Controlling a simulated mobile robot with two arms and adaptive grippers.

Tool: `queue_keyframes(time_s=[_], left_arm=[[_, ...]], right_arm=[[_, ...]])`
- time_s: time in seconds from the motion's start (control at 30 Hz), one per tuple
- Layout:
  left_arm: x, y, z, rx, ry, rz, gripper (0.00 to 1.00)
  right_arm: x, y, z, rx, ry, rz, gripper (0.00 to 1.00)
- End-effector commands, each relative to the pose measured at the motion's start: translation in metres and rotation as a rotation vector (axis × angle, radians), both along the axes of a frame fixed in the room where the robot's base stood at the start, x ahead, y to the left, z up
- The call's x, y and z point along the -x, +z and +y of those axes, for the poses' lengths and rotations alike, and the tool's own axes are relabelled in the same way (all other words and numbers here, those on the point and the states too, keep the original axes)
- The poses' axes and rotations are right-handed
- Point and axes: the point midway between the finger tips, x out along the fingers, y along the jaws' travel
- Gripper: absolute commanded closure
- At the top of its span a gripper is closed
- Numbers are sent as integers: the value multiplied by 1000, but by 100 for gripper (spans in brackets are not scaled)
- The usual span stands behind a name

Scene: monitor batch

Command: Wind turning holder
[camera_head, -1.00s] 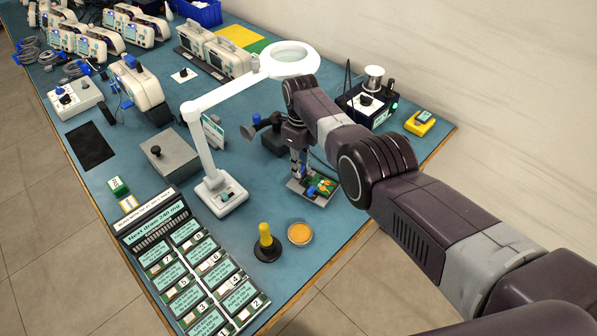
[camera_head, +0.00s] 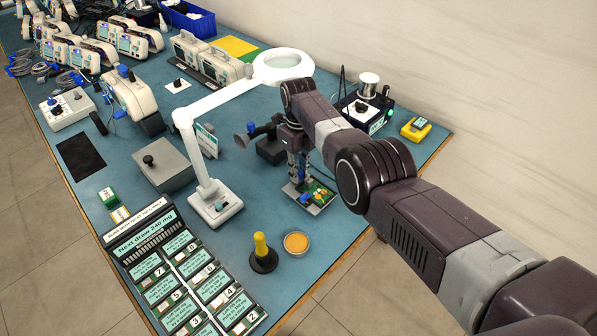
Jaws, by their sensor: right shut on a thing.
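The turning holder (camera_head: 318,208) is a small grey stand near the right front edge of the blue table. A green circuit board with orange parts (camera_head: 321,192) sits on it, and a blue piece (camera_head: 305,199) shows at its front. My right gripper (camera_head: 299,177) points down at the holder's left back side and is shut on a small part there. The gripped part is mostly hidden by the fingers, so I cannot tell its shape. My left gripper is not in view.
A white magnifier lamp (camera_head: 194,140) stands left of my right arm. A yellow-handled tool on a black base (camera_head: 262,252) and an orange dish (camera_head: 296,242) stand in front of the holder. A labelled rack (camera_head: 152,238) is at front left. A black device (camera_head: 367,112) stands behind.

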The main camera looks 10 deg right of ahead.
Motion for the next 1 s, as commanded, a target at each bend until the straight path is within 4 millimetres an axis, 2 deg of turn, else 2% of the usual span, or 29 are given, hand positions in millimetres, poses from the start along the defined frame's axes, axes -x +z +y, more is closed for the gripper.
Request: queue_keyframes(time_s=[0.17,0.2,0.37,0.7,0.87,1.0], left_arm=[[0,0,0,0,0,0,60],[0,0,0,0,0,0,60],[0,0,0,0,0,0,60],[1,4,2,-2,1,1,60],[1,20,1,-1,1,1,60],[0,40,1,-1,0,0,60]], right_arm=[[-3,3,-2,2,-3,-9,100],[-3,3,-2,3,-3,-9,82],[-3,2,-2,3,-2,-7,66],[0,2,0,1,19,-2,66],[5,6,6,1,117,-1,66],[12,7,13,2,259,0,66]])
